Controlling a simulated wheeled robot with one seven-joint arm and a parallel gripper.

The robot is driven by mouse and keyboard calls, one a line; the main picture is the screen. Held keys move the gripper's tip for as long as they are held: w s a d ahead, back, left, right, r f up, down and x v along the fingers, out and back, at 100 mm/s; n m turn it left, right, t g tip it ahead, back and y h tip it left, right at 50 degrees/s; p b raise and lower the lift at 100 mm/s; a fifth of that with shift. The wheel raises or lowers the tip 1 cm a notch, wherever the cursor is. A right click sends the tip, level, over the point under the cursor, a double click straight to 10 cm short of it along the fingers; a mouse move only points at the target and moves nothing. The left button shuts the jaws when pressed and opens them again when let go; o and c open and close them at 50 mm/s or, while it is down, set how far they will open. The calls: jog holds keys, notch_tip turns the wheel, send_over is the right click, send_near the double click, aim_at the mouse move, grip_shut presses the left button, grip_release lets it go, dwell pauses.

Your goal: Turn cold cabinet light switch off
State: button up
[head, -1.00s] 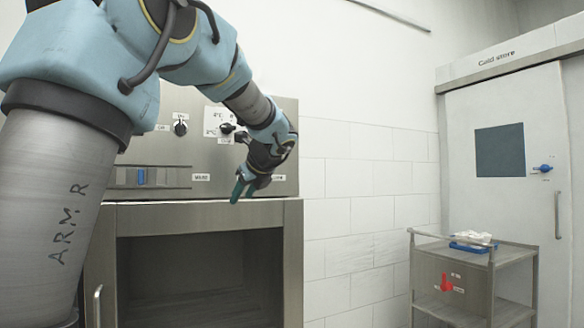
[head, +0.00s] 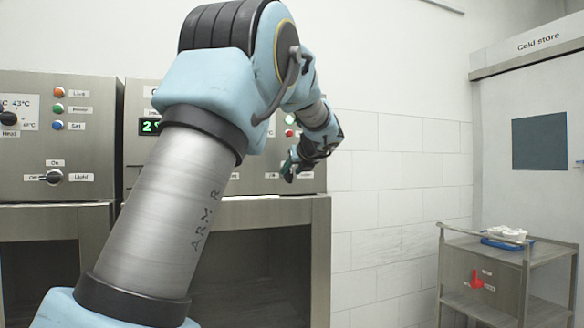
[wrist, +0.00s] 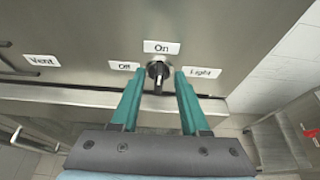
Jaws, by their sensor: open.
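A dark light switch knob (wrist: 158,72) sits on the steel panel (wrist: 85,20) in the wrist view, with an "On" label above, "Off" to its left and "Light" to its right. Its bar stands roughly upright, in line with "On"; which end is the pointer I cannot tell. My gripper (wrist: 159,75) is open, its teal fingers on either side of the knob. Any contact is unclear. In the head view my gripper (head: 290,168) is at the right end of the right-hand cabinet's panel (head: 311,186), and hides the knob there.
A left cabinet (head: 95,145) has a similar light knob (head: 54,177) and a 43°C dial. My arm covers much of the right cabinet's panel. A cart (head: 505,275) with a blue tray (head: 507,242) stands at right, before the cold store door (head: 535,190).

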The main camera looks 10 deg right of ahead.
jog(key=shift+w+a+f, duration=0.1)
jog(key=shift+w+f, duration=0.05)
jog(key=shift+w, duration=0.2)
jog(key=shift+c, duration=0.2)
grip_shut()
